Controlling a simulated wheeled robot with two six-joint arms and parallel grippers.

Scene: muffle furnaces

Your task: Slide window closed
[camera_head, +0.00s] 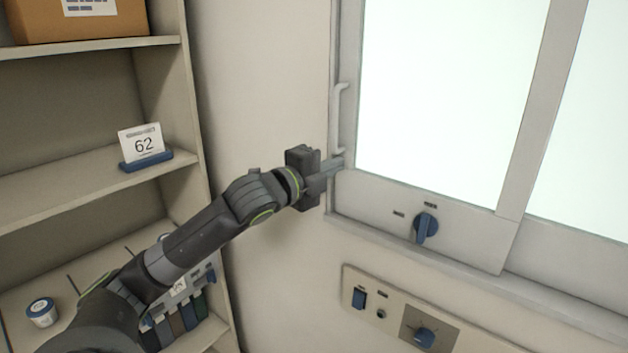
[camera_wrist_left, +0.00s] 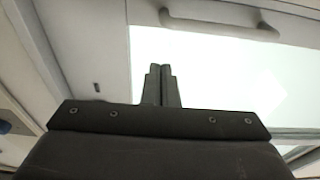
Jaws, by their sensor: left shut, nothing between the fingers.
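The window has a light grey frame and bright panes. Its front sash (camera_head: 440,190) fills the upper right of the head view, and part of a second pane (camera_head: 598,130) shows beyond it. An upright bar handle (camera_head: 339,115) is on the left edge of the sash; it also shows in the wrist view (camera_wrist_left: 215,25). A blue knob (camera_head: 426,227) is on the sash's lower rail, pointing down. My left gripper (camera_head: 337,165) is shut and empty at the sash's left edge, just below the handle. I cannot tell whether its tips touch the frame. My right gripper is not in view.
A wall panel with blue switches (camera_head: 390,312) is below the sill (camera_head: 450,258). Bare wall lies between shelves and window.

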